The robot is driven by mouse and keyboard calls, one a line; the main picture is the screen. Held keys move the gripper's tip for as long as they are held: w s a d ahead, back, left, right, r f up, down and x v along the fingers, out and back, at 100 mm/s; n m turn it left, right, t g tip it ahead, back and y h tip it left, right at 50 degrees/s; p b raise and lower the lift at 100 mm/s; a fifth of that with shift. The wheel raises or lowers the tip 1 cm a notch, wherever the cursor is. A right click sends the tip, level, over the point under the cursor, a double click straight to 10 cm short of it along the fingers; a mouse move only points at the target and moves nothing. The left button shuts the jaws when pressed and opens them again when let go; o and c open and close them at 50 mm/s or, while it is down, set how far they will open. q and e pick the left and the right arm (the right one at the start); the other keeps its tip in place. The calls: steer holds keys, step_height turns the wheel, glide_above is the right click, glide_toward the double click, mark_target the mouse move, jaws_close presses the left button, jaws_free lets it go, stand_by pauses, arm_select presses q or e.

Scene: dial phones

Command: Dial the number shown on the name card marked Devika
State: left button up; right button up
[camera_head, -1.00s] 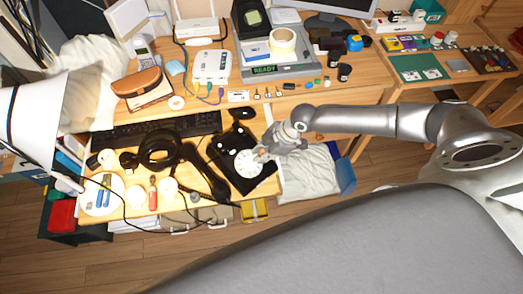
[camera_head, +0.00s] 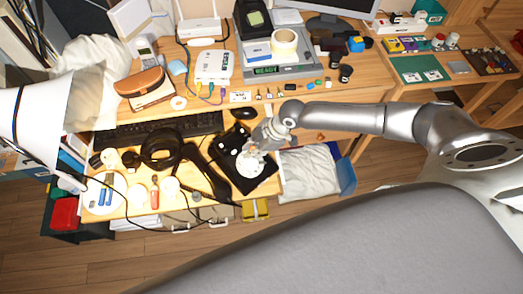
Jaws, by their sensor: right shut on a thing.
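The black dial phone (camera_head: 260,183) with a round white dial (camera_head: 249,165) stands near the front edge of the desk. Its black handset (camera_head: 205,172) appears to lie off the phone, just to the left. My right gripper (camera_head: 259,149) reaches in from the right and is at the upper right rim of the dial. It looks shut there, and its fingertips are small and partly hidden. My left gripper is not in view. A small white card (camera_head: 240,97) lies behind the phone. Its writing is too small to read, so I cannot tell which card is marked Devika.
A black keyboard (camera_head: 158,129) lies behind coiled black headphones (camera_head: 161,149). A white plate (camera_head: 103,194) sits at the front left. A white bag (camera_head: 308,172) is right of the phone.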

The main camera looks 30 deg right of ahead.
steer(key=shift+w+a+r, duration=0.5)
steer(key=shift+w+a, duration=0.15)
steer(key=shift+a, duration=0.15)
steer(key=shift+f, duration=0.2)
steer(key=shift+w+f+b, duration=0.1)
steer(key=shift+f+b, duration=0.25)
steer(key=shift+f, duration=0.1)
steer(key=shift+w, duration=0.1)
steer(key=shift+w+a+f+b, duration=0.1)
steer(key=shift+w+f+b, duration=0.1)
steer(key=shift+f+b, duration=0.2)
stand_by(0.5)
